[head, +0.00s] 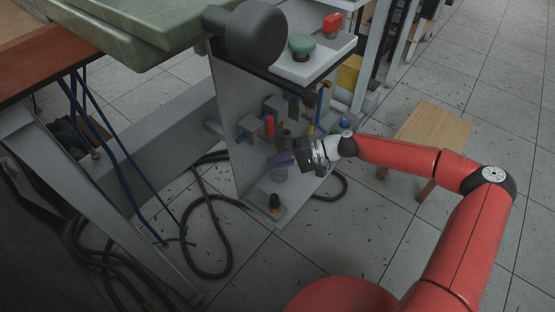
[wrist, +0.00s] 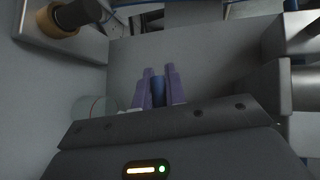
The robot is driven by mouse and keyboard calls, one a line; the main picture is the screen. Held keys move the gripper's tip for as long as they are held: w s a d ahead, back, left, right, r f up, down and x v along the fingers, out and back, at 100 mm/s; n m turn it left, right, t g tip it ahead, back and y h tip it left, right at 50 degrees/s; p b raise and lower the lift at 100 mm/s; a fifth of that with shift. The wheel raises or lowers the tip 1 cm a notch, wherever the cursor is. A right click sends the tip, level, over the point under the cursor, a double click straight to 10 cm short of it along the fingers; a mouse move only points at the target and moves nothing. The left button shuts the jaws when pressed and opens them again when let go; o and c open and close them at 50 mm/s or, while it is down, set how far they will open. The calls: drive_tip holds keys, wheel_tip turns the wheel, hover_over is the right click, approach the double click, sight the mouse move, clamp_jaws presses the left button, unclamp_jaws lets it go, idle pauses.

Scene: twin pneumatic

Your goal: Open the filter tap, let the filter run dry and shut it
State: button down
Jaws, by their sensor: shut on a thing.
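My gripper (head: 274,161) reaches in from the right to the lower part of the grey pneumatic panel (head: 232,110). In the wrist view, its two purple fingers (wrist: 158,88) are closed on a small dark blue piece (wrist: 158,93), which looks like the filter tap. The fingers hide most of it, so I cannot tell how far it is turned. A clear filter bowl (head: 279,174) shows just behind and below the fingers; it also shows at the left in the wrist view (wrist: 88,108). Any water in the bowl is too dim to make out.
A black knob on a brass base (head: 275,201) sits on the panel's foot below. Valves with a red handle (head: 269,126) and blue parts are above the gripper. Black hoses (head: 207,258) lie on the floor.

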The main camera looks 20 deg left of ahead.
drive_tip(key=shift+w+d+f+n+t+h+b, duration=0.2)
drive_tip(key=shift+w+f+n+t+h+b, duration=0.15)
drive_tip(key=shift+f+n+t+h, duration=0.5)
drive_tip(key=shift+w+d+f+n+t+h+b, duration=0.15)
drive_tip(key=shift+w+f+n+t+h+b, duration=0.2)
drive_tip(key=shift+n+t+h, duration=0.75)
drive_tip(key=shift+t, duration=0.35)
drive_tip(key=c, duration=1.5)
unclamp_jaws()
drive_tip(key=shift+o, duration=0.2)
drive_tip(key=p+v, duration=0.1)
drive_tip(key=v, duration=0.6)
drive_tip(key=shift+d, duration=0.35)
drive_tip(key=shift+w+r, duration=0.1)
drive_tip(key=shift+r, duration=0.05)
